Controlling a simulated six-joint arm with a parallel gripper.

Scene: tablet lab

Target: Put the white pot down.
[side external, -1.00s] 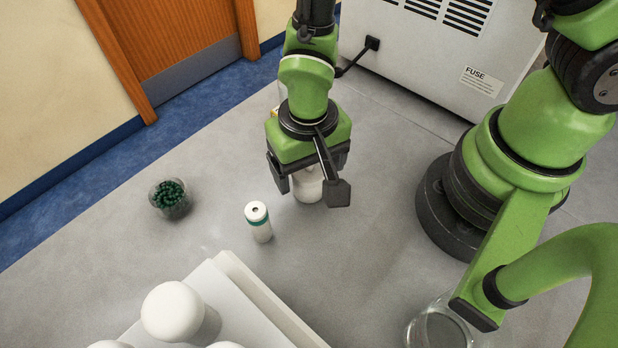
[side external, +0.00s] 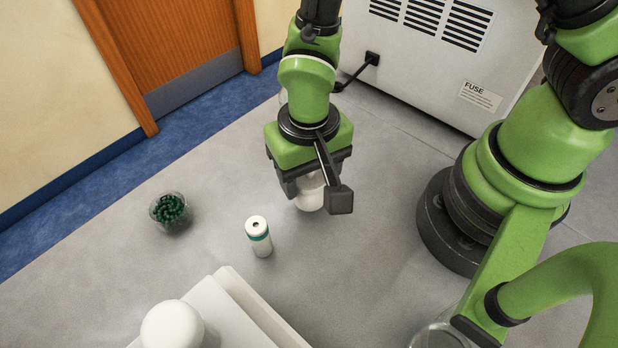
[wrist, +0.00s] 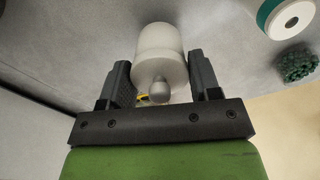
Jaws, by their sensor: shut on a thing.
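The white pot (side external: 309,201) is upright between the fingers of my gripper (side external: 315,192), above or on the grey bench; I cannot tell whether its base touches. In the wrist view the pot (wrist: 160,45) shows its rounded top and small knob between the two dark fingers of my gripper (wrist: 163,78). The gripper is shut on it. In the side view the fingers and palm hide its upper part.
A white canister with a green band (side external: 259,237) stands left of the pot. A clear cup of green beads (side external: 171,212) is farther left. A white tray (side external: 262,312) with a white round object (side external: 172,327) is at the front. A grey machine (side external: 420,60) stands behind.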

